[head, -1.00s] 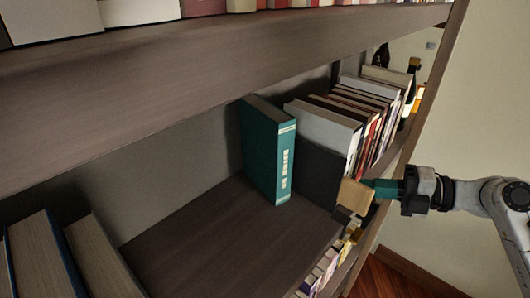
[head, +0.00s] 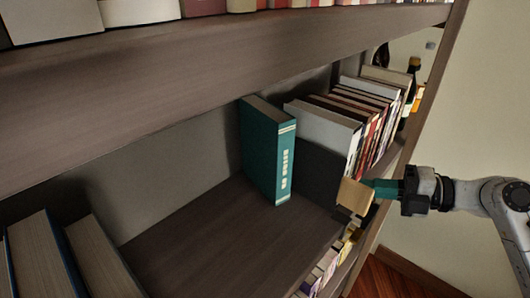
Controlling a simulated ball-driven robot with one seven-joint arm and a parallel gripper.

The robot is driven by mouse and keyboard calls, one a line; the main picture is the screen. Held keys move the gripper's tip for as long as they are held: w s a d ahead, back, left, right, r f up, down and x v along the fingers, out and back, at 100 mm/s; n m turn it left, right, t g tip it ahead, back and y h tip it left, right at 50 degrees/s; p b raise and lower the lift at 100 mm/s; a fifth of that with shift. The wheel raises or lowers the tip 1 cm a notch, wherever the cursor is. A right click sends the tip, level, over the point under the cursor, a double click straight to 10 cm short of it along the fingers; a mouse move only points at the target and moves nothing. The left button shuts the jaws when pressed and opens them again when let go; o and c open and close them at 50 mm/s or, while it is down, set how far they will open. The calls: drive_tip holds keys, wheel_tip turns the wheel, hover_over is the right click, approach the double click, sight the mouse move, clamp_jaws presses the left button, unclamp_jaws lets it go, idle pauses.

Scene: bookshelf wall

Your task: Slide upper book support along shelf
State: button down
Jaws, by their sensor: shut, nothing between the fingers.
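The dark grey book support (head: 318,172) stands upright on the middle shelf, against the left end of a row of books. A teal book (head: 268,152) stands to its left with a gap between them. My gripper (head: 356,196) comes in from the right at the shelf's front edge. Its tan, block-like end is shut and empty, next to the support's front right edge. I cannot tell whether it touches the support. The lower part of the support's right side is hidden behind the gripper.
A row of books (head: 372,110) fills the shelf's right part, with a bottle (head: 412,75) beyond. Bare shelf (head: 215,235) lies left of the teal book. Thick books (head: 45,255) stand at lower left. The upper shelf board (head: 200,90) hangs above.

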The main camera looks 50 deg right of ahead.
sight(359, 207)
drive_tip(key=shift+a+b, duration=0.7)
drive_tip(key=shift+a, duration=1.55)
drive_tip(key=shift+a+r+p, duration=0.15)
drive_tip(key=shift+a+p, duration=0.1)
drive_tip(key=shift+p, duration=0.1)
drive_tip(key=shift+a+p, duration=0.85)
drive_tip(key=shift+a, duration=0.2)
